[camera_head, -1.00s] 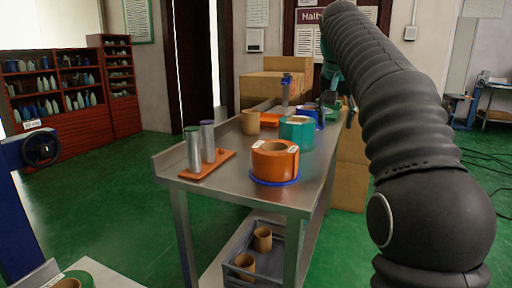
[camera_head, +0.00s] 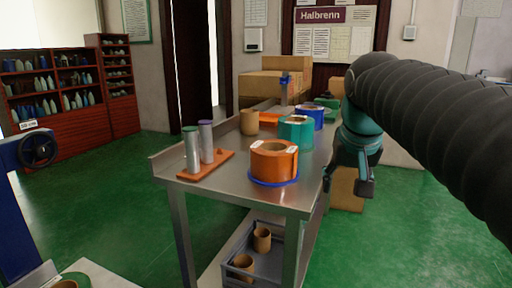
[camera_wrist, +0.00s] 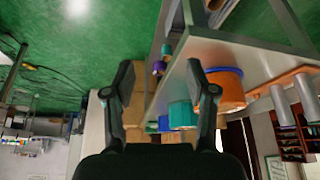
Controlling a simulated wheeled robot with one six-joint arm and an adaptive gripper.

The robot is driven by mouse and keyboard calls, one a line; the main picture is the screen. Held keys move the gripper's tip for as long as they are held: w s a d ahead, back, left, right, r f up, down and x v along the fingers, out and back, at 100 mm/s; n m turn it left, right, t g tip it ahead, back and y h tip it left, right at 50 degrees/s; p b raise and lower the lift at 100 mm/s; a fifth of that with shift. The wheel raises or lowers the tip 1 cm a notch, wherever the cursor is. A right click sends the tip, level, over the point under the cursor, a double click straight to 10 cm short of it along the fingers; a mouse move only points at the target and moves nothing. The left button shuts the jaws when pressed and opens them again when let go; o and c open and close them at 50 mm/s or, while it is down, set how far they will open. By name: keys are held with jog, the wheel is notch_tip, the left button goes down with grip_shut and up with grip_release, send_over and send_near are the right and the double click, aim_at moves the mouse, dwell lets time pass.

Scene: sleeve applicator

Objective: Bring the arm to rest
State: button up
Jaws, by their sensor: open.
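My gripper (camera_head: 350,186) hangs at the right side of the metal table (camera_head: 228,188), over the green floor. In the wrist view my gripper (camera_wrist: 166,85) shows two dark fingers spread apart with nothing between them. My arm comes in from the right edge of the head view, bent over and down to the gripper. The gripper is beside the table's right edge, apart from the rolls on it.
On the table stand an orange roll (camera_head: 274,162) on a blue disc, a teal roll (camera_head: 296,131), a blue roll (camera_head: 311,117) and two grey cylinders (camera_head: 206,142) on an orange plate. Cardboard boxes (camera_head: 272,84) stand behind. The floor (camera_head: 420,215) at right is open.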

jog(key=s+a+f+n, duration=0.1)
jog(key=s+f, duration=1.4)
jog(key=f, duration=0.2)
jog(key=shift+s+a+f+n+t+y, duration=0.2)
jog(key=shift+s+f+n+t+y, duration=0.1)
jog(key=shift+s+f+n, duration=0.1)
